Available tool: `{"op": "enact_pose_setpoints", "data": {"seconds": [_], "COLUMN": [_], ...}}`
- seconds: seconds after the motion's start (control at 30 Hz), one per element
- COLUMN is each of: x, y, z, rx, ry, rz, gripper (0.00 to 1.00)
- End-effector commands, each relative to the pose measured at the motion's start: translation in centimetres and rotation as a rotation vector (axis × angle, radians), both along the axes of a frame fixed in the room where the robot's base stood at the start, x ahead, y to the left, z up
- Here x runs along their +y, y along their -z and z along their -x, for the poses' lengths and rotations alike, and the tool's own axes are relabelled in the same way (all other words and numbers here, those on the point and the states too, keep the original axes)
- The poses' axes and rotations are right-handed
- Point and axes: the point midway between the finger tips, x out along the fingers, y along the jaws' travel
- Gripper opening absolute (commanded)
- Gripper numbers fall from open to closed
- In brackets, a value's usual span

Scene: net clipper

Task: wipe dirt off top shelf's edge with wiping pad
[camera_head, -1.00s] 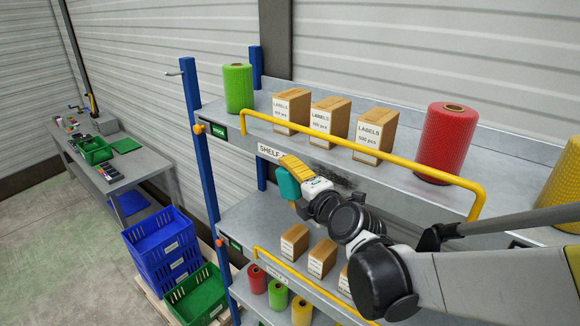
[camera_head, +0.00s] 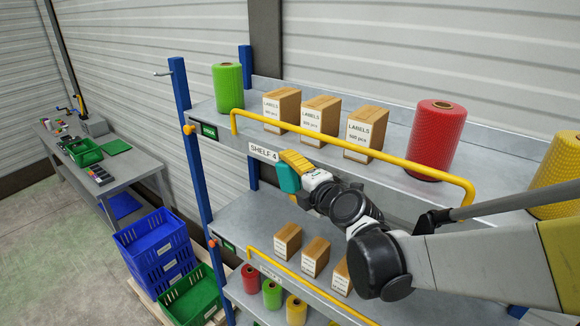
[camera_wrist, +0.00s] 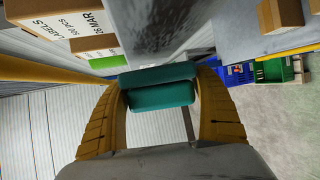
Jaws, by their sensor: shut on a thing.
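My gripper (camera_head: 293,170) is shut on the teal wiping pad (camera_head: 287,179), in front of the top shelf's edge (camera_head: 236,143), just right of its SHELF 4 label. The pad also shows in the wrist view (camera_wrist: 160,97), squeezed between the yellow fingers of my gripper (camera_wrist: 160,82). I cannot tell whether the pad touches the edge. No dark dirt shows on the edge in the head view, though my arm hides part of it. A dark mottled grey surface shows beyond the pad in the wrist view; I cannot tell which surface it is.
A yellow rail (camera_head: 350,146) runs above the edge. Label boxes (camera_head: 365,134), a green roll (camera_head: 228,89) and a red roll (camera_head: 436,140) stand on the top shelf. Boxes (camera_head: 315,257) stand on the shelf below. Blue crates (camera_head: 155,250) and a workbench (camera_head: 120,175) are at left.

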Motion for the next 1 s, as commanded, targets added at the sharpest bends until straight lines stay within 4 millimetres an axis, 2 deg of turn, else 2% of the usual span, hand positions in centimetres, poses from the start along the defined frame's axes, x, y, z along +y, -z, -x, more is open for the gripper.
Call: {"op": "enact_pose_setpoints", "data": {"seconds": [1.0], "x": [-1.2], "y": [0.0], "z": [-1.6], "rx": [0.000], "ry": [0.001], "rz": [0.000], "gripper": [0.48]}}
